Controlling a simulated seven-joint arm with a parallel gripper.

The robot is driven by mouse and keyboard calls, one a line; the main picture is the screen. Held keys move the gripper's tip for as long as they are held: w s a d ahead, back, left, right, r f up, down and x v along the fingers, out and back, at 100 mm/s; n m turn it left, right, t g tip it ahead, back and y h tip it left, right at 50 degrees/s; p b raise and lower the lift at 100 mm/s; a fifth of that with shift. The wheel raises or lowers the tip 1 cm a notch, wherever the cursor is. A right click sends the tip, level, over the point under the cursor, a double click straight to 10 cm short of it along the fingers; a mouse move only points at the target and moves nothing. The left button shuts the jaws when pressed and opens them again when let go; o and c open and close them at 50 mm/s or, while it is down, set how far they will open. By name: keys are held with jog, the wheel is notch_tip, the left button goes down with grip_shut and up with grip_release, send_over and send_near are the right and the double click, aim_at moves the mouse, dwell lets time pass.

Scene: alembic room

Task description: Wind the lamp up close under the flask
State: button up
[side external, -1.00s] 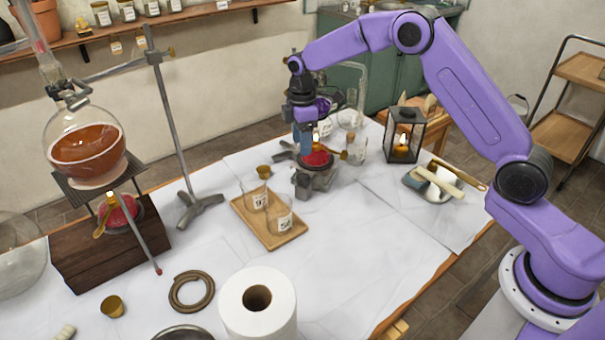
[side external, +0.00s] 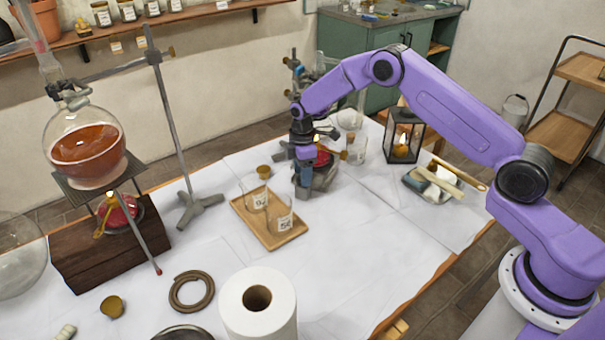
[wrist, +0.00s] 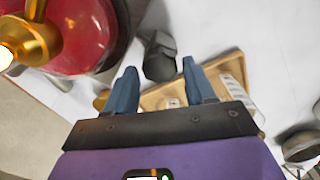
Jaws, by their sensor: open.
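A red lamp (side external: 323,158) with a brass burner sits on a small grey jack (side external: 324,180) at the back of the table. The lamp fills the upper left of the wrist view (wrist: 82,38), with its burner bright at the tip. My gripper (side external: 306,180) points down at the jack's near left side and partly hides lamp and jack. In the wrist view my gripper (wrist: 158,70) is open, and a dark grey knob (wrist: 158,55) shows between and just beyond the fingertips; contact cannot be told. A round flask (side external: 85,150) of amber liquid hangs at the left.
A second red lamp (side external: 117,213) stands on a wooden box (side external: 110,258) under the amber flask. A wooden tray (side external: 270,237) with two beakers lies in front of my gripper. A black lantern (side external: 404,135) stands to the right. White table is clear at the front right.

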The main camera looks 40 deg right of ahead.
jog(key=shift+f, duration=0.45)
jog(key=c, duration=0.8)
